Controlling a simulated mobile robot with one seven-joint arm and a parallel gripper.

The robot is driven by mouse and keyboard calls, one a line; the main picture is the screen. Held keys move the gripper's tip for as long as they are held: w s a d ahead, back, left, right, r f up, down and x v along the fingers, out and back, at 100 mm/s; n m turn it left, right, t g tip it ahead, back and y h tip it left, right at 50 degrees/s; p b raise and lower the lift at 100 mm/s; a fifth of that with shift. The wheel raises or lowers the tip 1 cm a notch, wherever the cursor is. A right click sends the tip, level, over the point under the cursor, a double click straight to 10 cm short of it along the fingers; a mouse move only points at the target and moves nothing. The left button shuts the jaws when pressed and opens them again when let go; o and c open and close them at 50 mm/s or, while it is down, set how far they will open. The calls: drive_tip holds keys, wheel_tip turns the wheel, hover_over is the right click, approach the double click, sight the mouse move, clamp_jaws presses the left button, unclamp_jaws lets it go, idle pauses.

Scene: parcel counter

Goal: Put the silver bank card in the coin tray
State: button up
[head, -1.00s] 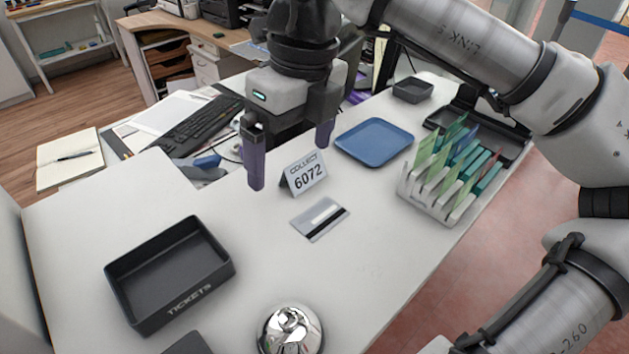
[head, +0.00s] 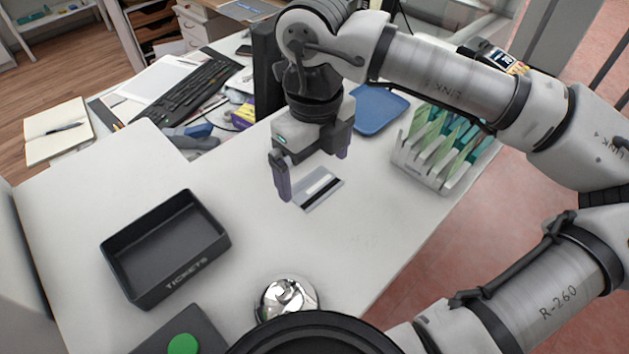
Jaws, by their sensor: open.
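The silver bank card (head: 322,190), with a dark stripe and a pale strip, lies flat on the white counter in the head view. My gripper (head: 315,176) is open, with one purple finger on each side of the card's far part. I cannot tell whether the fingertips touch the counter. A shallow blue tray (head: 378,110) stands behind my gripper, partly covered by my arm. No tray in view is marked as the coin tray, so I cannot tell whether the blue one is it.
A dark tray marked TICKETS (head: 165,250) stands at the left. A chrome bell (head: 285,298) is in front, near a green button (head: 183,344). A white rack of coloured cards (head: 437,150) stands at the right. The counter left of the card is clear.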

sight(315, 188)
drive_tip(key=shift+f, duration=1.4)
drive_tip(key=shift+f, duration=0.1)
drive_tip(key=c, duration=1.1)
drive_tip(key=shift+r, duration=0.25)
